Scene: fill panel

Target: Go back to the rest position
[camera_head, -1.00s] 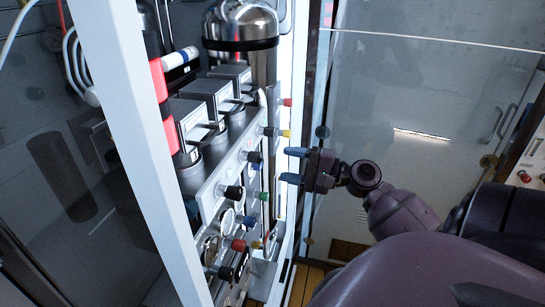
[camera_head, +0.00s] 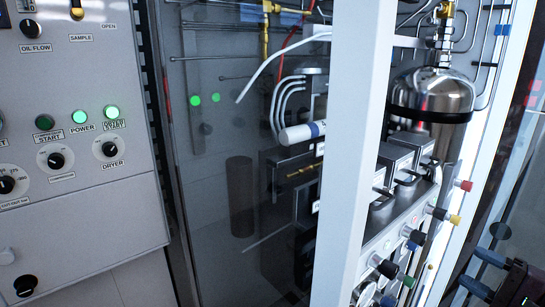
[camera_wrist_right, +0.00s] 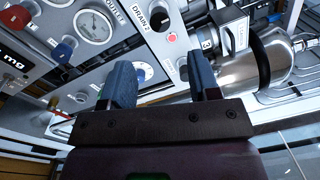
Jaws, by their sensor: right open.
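My right gripper (camera_head: 484,273) is at the lower right edge of the head view, just right of the panel's row of coloured knobs. Its two blue fingers are apart with nothing between them. In the right wrist view the open fingers (camera_wrist_right: 162,76) point at the panel front, which carries gauges and a "DRAIN 2" label. How far the fingertips are from the panel is hard to tell. My left gripper is in neither view.
A white upright post (camera_head: 352,160) stands before the fill panel. Knobs (camera_head: 388,268) jut out near my right gripper. A steel cylinder (camera_head: 432,98) stands behind them. A grey control box (camera_head: 90,200) with lit green buttons (camera_head: 112,112) is at the left.

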